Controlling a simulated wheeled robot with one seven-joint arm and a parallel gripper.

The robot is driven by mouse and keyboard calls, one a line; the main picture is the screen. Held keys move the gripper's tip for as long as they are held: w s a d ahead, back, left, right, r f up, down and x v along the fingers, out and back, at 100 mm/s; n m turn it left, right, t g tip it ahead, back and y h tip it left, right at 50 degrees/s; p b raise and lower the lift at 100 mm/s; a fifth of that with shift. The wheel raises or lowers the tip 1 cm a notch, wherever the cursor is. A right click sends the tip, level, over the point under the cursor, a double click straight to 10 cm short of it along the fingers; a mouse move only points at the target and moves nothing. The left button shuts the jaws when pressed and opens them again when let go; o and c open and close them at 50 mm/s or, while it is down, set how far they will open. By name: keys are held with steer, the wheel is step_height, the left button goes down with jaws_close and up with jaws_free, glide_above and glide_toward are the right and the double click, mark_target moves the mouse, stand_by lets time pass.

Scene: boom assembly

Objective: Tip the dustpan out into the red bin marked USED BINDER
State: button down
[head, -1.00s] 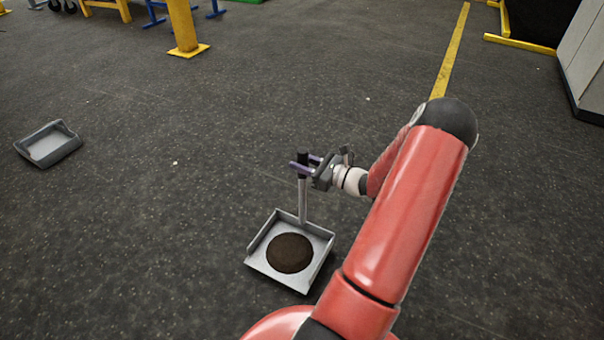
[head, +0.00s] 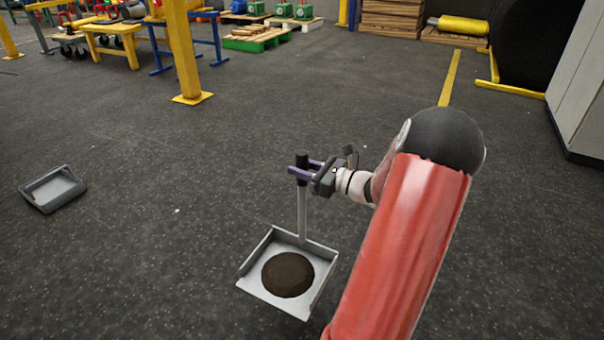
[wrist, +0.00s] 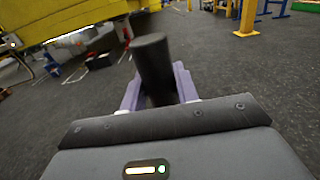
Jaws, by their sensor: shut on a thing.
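The dustpan (head: 256,279) is a light grey square pan with an upright handle (head: 302,212) that ends in a black grip. A round dark brown heap (head: 288,275) lies in the pan. My gripper (head: 303,171) is shut on the black grip, with a purple finger on each side of it. The wrist view shows the dark grip (wrist: 153,65) between the fingers. The pan looks level; I cannot tell whether it is clear of the floor. I see no red bin marked USED BINDER in these views.
A second grey pan or tray (head: 54,188) lies on the floor at left. A yellow post (head: 183,60) stands ahead, with yellow and blue trestles behind it. A pale cabinet (head: 590,90) is at right. A large yellow object (wrist: 60,30) fills the upper left wrist view. The middle floor is open.

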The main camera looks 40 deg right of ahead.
step_height(320, 180, up, 10)
steer(key=p, duration=0.8)
steer(key=shift+r, duration=0.2)
step_height(320, 180, up, 23)
steer(key=shift+f, duration=0.2)
stand_by(0.6)
